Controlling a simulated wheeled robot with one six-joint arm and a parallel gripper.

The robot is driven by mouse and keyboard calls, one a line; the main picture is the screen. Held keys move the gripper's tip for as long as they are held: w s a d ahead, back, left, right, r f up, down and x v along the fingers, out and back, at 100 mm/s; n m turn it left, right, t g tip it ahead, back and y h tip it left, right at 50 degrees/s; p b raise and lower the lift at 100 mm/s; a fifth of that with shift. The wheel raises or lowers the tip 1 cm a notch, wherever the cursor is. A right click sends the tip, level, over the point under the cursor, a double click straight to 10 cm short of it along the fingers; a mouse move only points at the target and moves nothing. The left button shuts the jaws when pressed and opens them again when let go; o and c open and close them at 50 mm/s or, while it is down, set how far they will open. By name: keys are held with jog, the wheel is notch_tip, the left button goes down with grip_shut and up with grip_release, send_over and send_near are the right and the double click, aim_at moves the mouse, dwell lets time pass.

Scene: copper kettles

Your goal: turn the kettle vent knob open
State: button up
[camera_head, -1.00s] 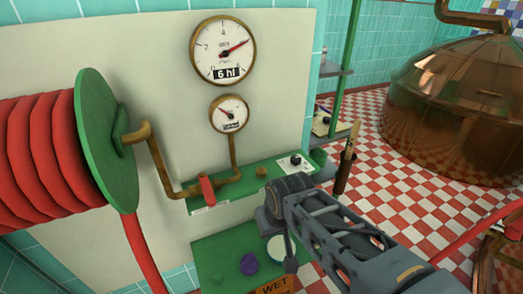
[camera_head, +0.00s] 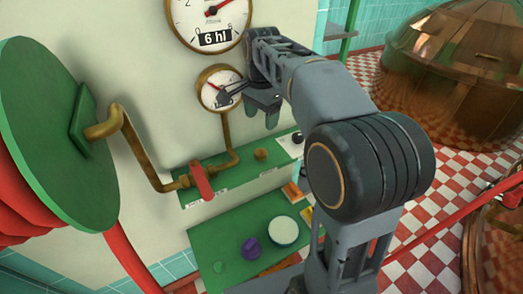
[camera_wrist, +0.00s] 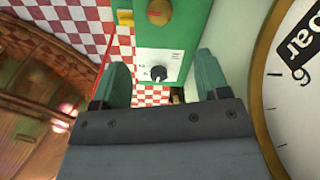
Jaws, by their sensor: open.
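The vent knob is a small black knob on a white plate; in the head view the knob (camera_head: 298,138) shows at the right end of the green panel (camera_head: 230,181), beside my arm. In the wrist view the knob (camera_wrist: 158,73) lies between and beyond my two green fingers. My gripper (camera_head: 262,112) is open and empty in front of the wall, above the panel and apart from it. In the wrist view my gripper (camera_wrist: 162,78) has its fingers spread either side of the knob's line of sight. The knob's marks are too small to read.
A small gauge (camera_head: 219,88) and a large gauge (camera_head: 208,20) are close to my gripper. A red valve lever (camera_head: 202,181) and brass knob (camera_head: 261,154) are on the panel. A green hose reel (camera_head: 50,130) stands left, a copper kettle (camera_head: 450,85) right.

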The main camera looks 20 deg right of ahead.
aim_at(261, 151)
notch_tip(261, 151, down, 12)
jog(key=shift+f+b, duration=0.25)
jog(key=shift+b, duration=0.25)
jog(key=c, duration=0.9)
jog(key=shift+c, duration=0.2)
jog(key=shift+n, duration=0.3)
jog(key=n+p, duration=0.1)
jog(key=n, duration=0.4)
jog(key=shift+n+p, duration=0.3)
jog(key=n+p, duration=0.1)
jog(key=n, duration=0.4)
jog(key=shift+a+n, duration=0.1)
jog(key=shift+n, duration=0.3)
